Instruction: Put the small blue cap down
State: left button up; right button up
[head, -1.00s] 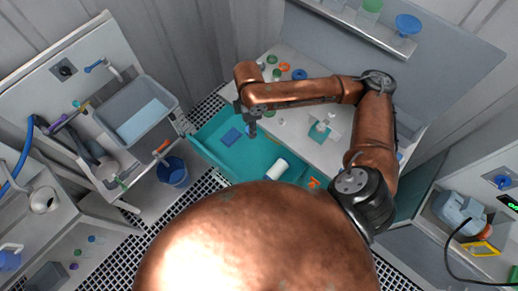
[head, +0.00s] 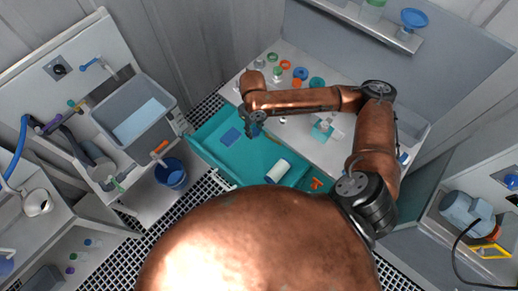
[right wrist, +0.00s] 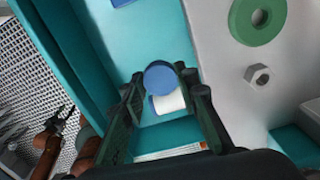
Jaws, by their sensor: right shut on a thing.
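The small blue cap (right wrist: 160,77) is a round blue disc between the fingertips of my right gripper (right wrist: 164,84) in the right wrist view. My right gripper is shut on it, above the teal tray (right wrist: 160,35). In the head view my right gripper (head: 254,129) is over the tray (head: 217,164), and the cap is hard to make out there. In the right wrist view a white cylinder (right wrist: 168,102) shows just behind the cap. A copper arm part with dark finger-like ends (right wrist: 62,115) shows at the lower left, too small to judge.
A green ring (right wrist: 257,18) and a metal nut (right wrist: 258,75) lie right of my gripper.

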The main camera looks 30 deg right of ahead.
aim_at(255, 153)
jog(key=shift+f+n, duration=0.2)
jog(key=shift+n, duration=0.2)
jog(key=shift+f, duration=0.4)
notch_tip(255, 153, down, 17)
jog(key=b, duration=0.3)
jog(key=shift+f, duration=0.1)
jog(key=shift+f, duration=0.15)
jog(key=o, duration=1)
